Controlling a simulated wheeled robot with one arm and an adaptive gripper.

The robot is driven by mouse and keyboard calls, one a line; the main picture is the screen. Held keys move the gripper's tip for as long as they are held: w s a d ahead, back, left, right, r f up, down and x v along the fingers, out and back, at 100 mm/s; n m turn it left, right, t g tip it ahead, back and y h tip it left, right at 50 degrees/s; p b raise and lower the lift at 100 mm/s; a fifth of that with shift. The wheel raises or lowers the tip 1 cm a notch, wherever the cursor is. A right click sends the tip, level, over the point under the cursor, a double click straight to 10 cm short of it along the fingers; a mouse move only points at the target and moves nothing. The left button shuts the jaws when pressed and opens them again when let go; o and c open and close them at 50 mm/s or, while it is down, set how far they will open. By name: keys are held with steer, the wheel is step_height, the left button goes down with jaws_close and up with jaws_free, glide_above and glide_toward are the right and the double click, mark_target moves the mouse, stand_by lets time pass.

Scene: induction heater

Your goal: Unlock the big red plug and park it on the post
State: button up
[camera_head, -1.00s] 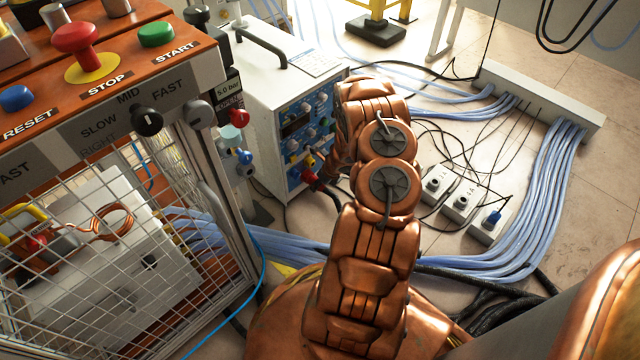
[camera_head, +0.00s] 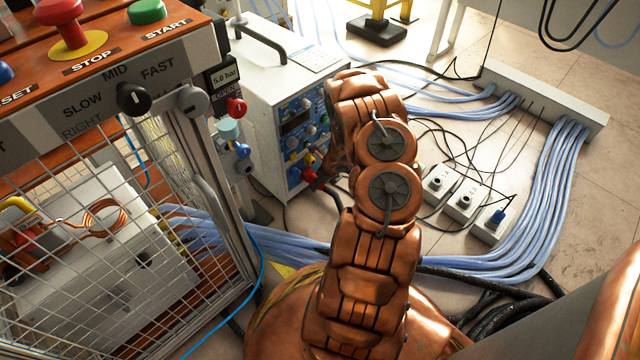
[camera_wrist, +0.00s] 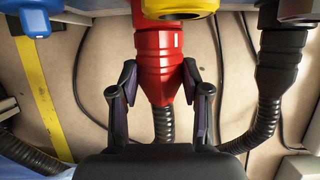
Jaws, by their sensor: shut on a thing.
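The big red plug (camera_wrist: 158,45) hangs upright in the wrist view, with a black ribbed cable leaving its lower end. My gripper (camera_wrist: 160,75) is shut on it, one dark finger on each side of its tapered lower part. A yellow part (camera_wrist: 178,8) sits at the plug's upper end, cut off by the picture's edge. In the head view my arm hides most of the gripper. Red and yellow fittings show at the front of the white and blue unit (camera_head: 262,95), left of my wrist. I cannot make out the post for certain.
A black connector (camera_wrist: 282,62) with a ribbed cable hangs close to the right of the red plug. A blue part (camera_wrist: 35,20) is at upper left. The mesh cage (camera_head: 130,240) stands left of my arm. Blue cables (camera_head: 545,200) and white socket boxes (camera_head: 465,203) lie on the right.

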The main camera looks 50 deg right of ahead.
steer(key=shift+a+f+b, duration=0.1)
steer(key=shift+a+b, duration=0.05)
steer(key=shift+b, duration=0.75)
steer(key=shift+a+b, duration=0.15)
steer(key=shift+b, duration=0.8)
steer(key=shift+h+b, duration=0.5)
steer(key=shift+b, duration=1.05)
steer(key=shift+f+n+h+b, duration=0.1)
steer(key=shift+n+h+b, duration=0.2)
steer(key=shift+b, duration=0.1)
steer(key=shift+a+h, duration=0.1)
steer(key=shift+h, duration=0.7)
steer(key=shift+w+a, duration=0.1)
steer(key=shift+w, duration=0.05)
steer(key=shift+h, duration=0.4)
